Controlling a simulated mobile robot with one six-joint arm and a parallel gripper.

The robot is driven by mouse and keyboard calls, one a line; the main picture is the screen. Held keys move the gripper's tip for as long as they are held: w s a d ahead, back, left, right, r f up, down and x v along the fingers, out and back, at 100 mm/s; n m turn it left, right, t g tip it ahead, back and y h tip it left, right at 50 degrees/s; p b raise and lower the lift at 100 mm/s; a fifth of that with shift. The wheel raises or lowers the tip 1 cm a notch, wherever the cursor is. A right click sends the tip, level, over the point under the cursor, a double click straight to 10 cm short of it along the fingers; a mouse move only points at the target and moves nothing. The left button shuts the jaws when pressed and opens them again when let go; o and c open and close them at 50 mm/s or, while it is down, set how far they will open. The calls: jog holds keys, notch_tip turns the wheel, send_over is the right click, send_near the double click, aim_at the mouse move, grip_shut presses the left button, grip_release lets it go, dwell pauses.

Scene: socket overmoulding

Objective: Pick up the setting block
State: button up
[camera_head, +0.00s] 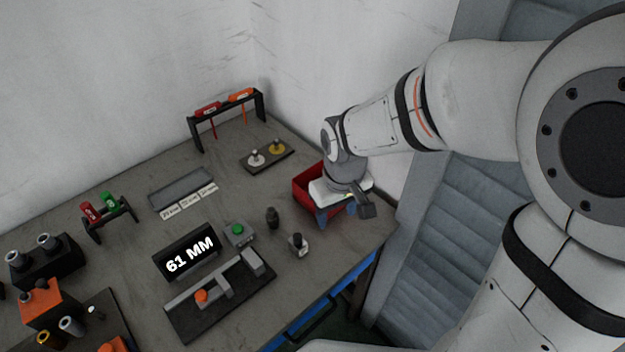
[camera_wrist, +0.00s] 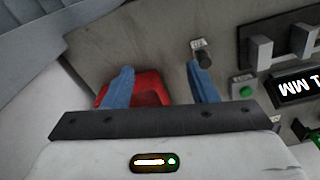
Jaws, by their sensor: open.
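My gripper (camera_head: 336,213) is at the red bin at the table's right corner. In the wrist view its two blue fingers (camera_wrist: 160,80) are spread apart with nothing held between them, and the bin's red shows behind them. I cannot tell for sure which thing is the setting block. A shallow grey tray (camera_head: 181,186) with white size labels (camera_head: 190,202) in front shows no clear block in it. The dark gauge fixture (camera_head: 222,302) carries grey block-shaped parts and an orange knob (camera_head: 201,295). The display (camera_head: 186,254) behind it reads 61 MM.
The red bin (camera_head: 305,184) is partly hidden by my gripper. A small dark bottle-like piece (camera_head: 298,245), a dark cylinder (camera_head: 272,217) and a green-button box (camera_head: 239,234) stand nearby. Tool racks (camera_head: 228,118) stand at the back. Bare tabletop lies between them.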

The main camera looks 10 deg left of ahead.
aim_at(297, 236)
jog(key=a+f+n, duration=0.1)
jog(key=a, duration=0.1)
jog(key=a+f+n, duration=0.1)
jog(key=a+f, duration=0.1)
jog(key=a, duration=0.1)
jog(key=a+f+n, duration=0.1)
jog(key=a+f, duration=0.1)
jog(key=shift+s+a+g+p, duration=0.2)
jog(key=shift+a+g+p, duration=0.1)
jog(key=shift+g+p, duration=0.1)
jog(key=shift+a+f, duration=0.15)
jog(key=shift+f, duration=0.2)
jog(key=shift+a+f+p, duration=0.15)
jog(key=shift+f+p, duration=0.1)
jog(key=shift+f, duration=1.55)
jog(key=shift+a+f+p, duration=0.15)
jog(key=shift+f+p, duration=0.1)
jog(key=shift+f, duration=1.55)
grip_shut()
